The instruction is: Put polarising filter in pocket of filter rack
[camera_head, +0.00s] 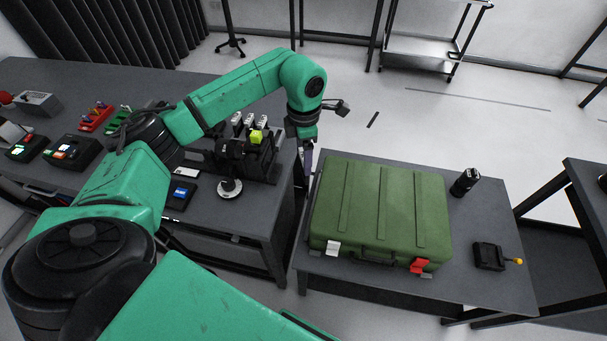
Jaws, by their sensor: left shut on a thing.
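My left gripper (307,158) points down beside the right edge of the left table, next to the green case. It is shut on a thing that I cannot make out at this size. A black rack-like unit (262,165) stands on the left table, just left of the gripper. I cannot tell whether this is the filter rack, and no pocket shows clearly. I cannot pick out the polarising filter. My right gripper is not in view.
A large green case (380,210) fills much of the right table (465,255). A black cylinder (465,182) and a small black device (489,256) stand to its right. A round silver-rimmed piece (229,189) lies before the black unit. A floor gap separates the tables.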

